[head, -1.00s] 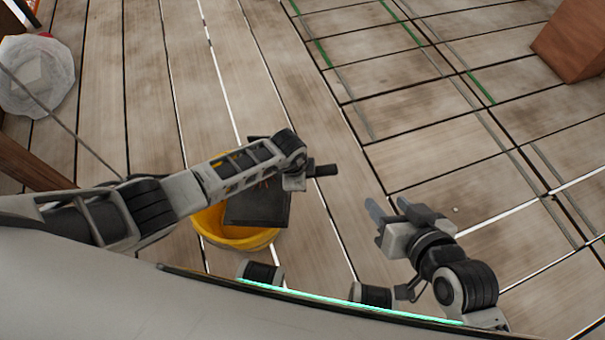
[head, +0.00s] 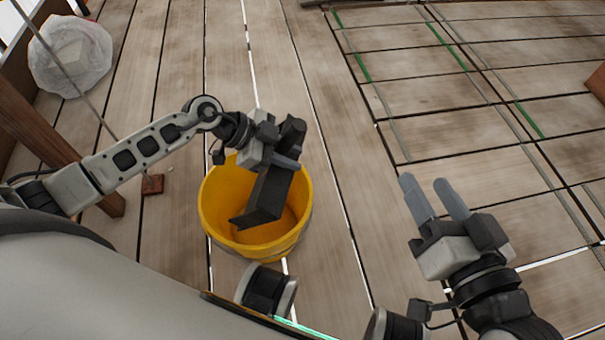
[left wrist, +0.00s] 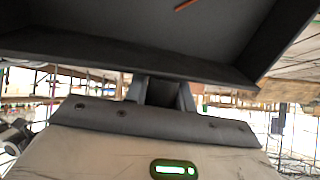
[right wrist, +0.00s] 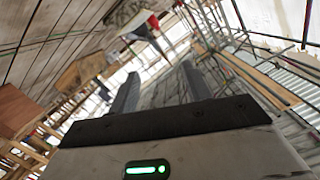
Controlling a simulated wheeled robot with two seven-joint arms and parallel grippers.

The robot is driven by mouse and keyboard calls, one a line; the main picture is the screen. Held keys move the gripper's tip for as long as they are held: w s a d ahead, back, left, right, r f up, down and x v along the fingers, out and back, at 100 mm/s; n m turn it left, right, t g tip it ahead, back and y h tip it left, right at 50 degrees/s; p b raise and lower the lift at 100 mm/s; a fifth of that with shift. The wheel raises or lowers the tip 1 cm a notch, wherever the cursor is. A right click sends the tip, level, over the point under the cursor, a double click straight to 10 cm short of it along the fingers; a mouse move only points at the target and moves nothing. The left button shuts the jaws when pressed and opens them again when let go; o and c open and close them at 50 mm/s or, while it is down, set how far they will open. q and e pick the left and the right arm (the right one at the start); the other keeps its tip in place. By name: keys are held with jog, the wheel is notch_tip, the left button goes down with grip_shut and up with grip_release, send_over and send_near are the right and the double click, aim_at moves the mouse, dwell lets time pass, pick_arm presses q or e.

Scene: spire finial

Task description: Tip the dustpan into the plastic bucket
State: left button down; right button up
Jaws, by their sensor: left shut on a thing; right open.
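The yellow plastic bucket (head: 222,205) stands on the plank floor in the head view, its mouth facing up. My left gripper (head: 285,160) is shut on the black dustpan (head: 266,198) and holds it over the bucket, steeply tilted with one edge down toward the bucket's inside. In the left wrist view the dustpan's pan (left wrist: 140,30) fills the top, with a small orange-brown piece (left wrist: 186,4) on it. The bucket's floor is partly hidden behind the dustpan. My right gripper (head: 434,195) is open and empty, right of the bucket; its fingers also show in the right wrist view (right wrist: 160,90).
A whitish plastic bag (head: 70,55) lies at the upper left beside a brown wooden post (head: 50,145). A small brown block (head: 153,184) is on the floor left of the bucket.

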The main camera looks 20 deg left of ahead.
pick_arm(q)
jog(key=shift+s+a+h+b, duration=0.15)
jog(key=shift+a+h+b, duration=0.15)
jog(key=shift+a+h, duration=0.6)
jog(key=shift+t+h, duration=0.3)
jog(key=shift+h, duration=0.6)
jog(key=shift+w+b+v, duration=0.2)
jog(key=shift+b+v, duration=0.4)
jog(key=shift+v, duration=0.4)
jog(key=shift+w+b+v, duration=0.2)
jog(key=shift+b+v, duration=0.35)
jog(key=shift+v, duration=0.5)
pick_arm(e)
jog(key=shift+w+d+r+n+t+y, duration=0.1)
jog(key=shift+w+r+n+t+y, duration=0.25)
jog(key=shift+r+t, duration=0.3)
jog(key=shift+w+r+n+t+y, duration=0.3)
jog(key=shift+r+t, duration=0.2)
jog(key=shift+r, duration=0.4)
jog(key=shift+w+d+r+n+t+y, duration=0.1)
jog(key=shift+w+r+n+t+y, duration=0.25)
jog(key=shift+r+t, duration=0.3)
pick_arm(q)
jog(key=shift+a+f, duration=0.1)
pick_arm(e)
jog(key=shift+r, duration=0.1)
